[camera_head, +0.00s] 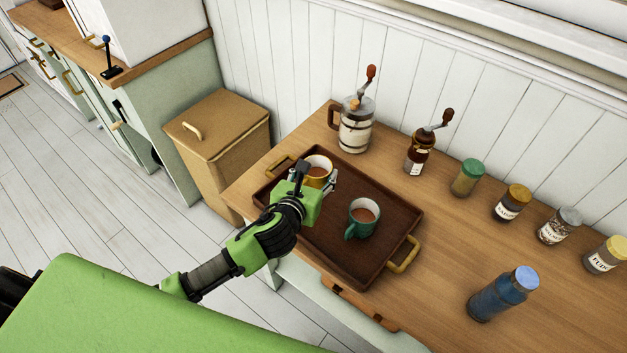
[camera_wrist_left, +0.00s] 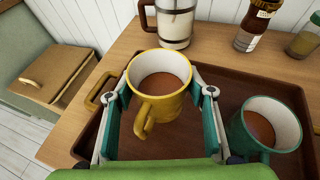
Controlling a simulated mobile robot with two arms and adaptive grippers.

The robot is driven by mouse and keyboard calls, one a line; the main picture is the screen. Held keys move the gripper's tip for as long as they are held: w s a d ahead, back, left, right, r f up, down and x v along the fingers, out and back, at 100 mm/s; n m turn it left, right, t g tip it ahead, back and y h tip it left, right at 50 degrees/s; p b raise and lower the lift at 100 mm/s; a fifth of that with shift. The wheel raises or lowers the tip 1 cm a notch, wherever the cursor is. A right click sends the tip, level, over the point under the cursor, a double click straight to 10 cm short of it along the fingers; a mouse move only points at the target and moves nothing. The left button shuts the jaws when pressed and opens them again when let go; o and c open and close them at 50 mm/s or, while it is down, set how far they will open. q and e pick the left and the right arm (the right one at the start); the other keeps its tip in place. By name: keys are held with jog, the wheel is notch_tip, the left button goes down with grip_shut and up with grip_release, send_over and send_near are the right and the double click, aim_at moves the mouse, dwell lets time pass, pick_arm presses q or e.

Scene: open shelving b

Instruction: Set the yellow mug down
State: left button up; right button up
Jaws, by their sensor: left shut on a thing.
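The yellow mug (camera_wrist_left: 158,90) holds a brown drink and is upright between the fingers of my left gripper (camera_wrist_left: 160,105), which is shut on it. In the head view the mug (camera_head: 318,168) shows over the back left part of the dark brown tray (camera_head: 330,245), partly hidden by my gripper (camera_head: 318,180). I cannot tell whether its base touches the tray. A green mug (camera_head: 364,215), also with a brown drink, stands on the tray to the right; it shows in the wrist view too (camera_wrist_left: 264,128). My right gripper is not in view.
The tray has brass handles (camera_head: 404,255) and sits on a wooden counter (camera_head: 440,215). Behind it stand a jar with a crank (camera_head: 355,130) and a brown grinder (camera_head: 419,155). Several spice jars (camera_head: 511,203) and a blue bottle (camera_head: 500,295) are to the right.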

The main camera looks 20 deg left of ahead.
aim_at(317, 176)
pick_arm(q)
jog(key=shift+w+a+f, duration=0.3)
jog(key=shift+w+f, duration=0.05)
jog(key=shift+f, duration=0.15)
jog(key=shift+w+a+f, duration=0.1)
jog(key=shift+a+f, duration=0.05)
jog(key=shift+f, duration=1.6)
jog(key=shift+f, duration=0.15)
jog(key=o, duration=1.3)
jog(key=shift+r, duration=0.2)
jog(key=v, duration=1.2)
jog(key=shift+a+f, duration=0.1)
jog(key=shift+f, duration=0.05)
